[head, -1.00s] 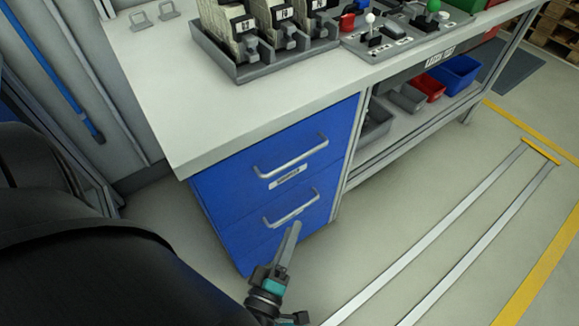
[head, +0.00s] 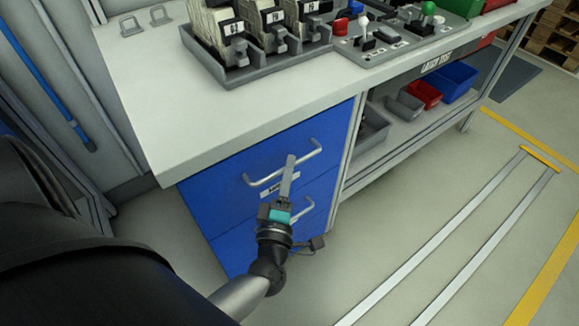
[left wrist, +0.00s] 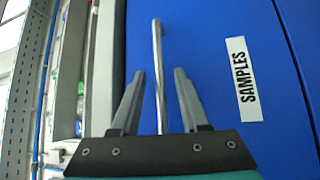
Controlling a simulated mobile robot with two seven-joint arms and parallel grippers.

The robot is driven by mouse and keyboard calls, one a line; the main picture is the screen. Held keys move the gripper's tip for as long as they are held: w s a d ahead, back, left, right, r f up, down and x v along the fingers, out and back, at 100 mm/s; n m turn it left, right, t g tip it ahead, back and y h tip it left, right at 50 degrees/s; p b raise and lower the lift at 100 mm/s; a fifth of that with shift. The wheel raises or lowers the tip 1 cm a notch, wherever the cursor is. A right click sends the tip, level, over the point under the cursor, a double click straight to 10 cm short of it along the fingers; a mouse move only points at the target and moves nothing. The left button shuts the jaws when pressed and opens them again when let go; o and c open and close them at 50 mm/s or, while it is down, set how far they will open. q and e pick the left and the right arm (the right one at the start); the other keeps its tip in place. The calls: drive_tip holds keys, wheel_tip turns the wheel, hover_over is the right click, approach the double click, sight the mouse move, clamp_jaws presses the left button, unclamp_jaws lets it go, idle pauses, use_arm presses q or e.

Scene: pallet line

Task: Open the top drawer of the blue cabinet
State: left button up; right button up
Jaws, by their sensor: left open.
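The blue cabinet (head: 215,195) stands under the left end of the workbench. Its top drawer has a silver bar handle (head: 308,157) and a white label below it. In the left wrist view the label reads SAMPLES (left wrist: 243,80) and the same handle (left wrist: 158,60) runs between the fingers. The top drawer looks closed. My left gripper (head: 290,160) is in front of the top drawer and overlaps the handle in the head view. In the left wrist view its fingers (left wrist: 160,85) are spread, one on each side of the handle. My right gripper is not seen.
A lower drawer with its own handle (head: 306,212) sits below, partly hidden by my left gripper. The bench top (head: 210,120) overhangs the cabinet and carries a grey tray (head: 235,82) and a control panel (head: 375,57). Open floor lies to the right.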

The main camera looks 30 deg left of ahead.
use_arm(q)
drive_tip(key=shift+x, duration=0.9)
drive_tip(key=shift+c, duration=0.2)
clamp_jaws()
drive_tip(key=shift+f, duration=0.1)
idle(0.6)
